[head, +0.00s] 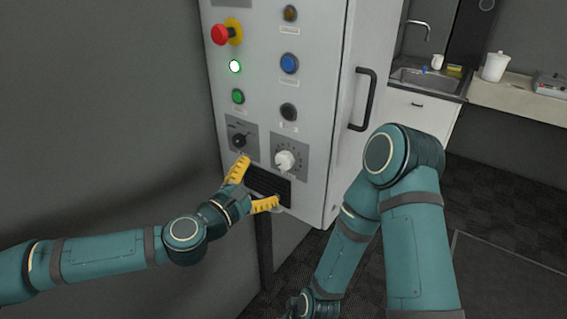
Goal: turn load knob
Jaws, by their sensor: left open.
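The control cabinet (325,60) stands in the middle of the head view. Low on its front is a white knob (285,161) on a plate with a ring of marks. A black knob (240,140) sits on another plate to its left. Which of them is the load knob I cannot read. My left gripper (257,184) has yellow fingers spread open, below the two knobs and in front of a dark vent grille. Nothing shows between its fingers. My right arm hangs in front of the cabinet's right side, and its fingers are not visible.
A red emergency button (220,34), a lit green lamp (235,66), a green button (238,96) and a blue button (289,63) are above the knobs. A black door handle (363,99) sticks out on the right. A sink (428,77) and counter are behind.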

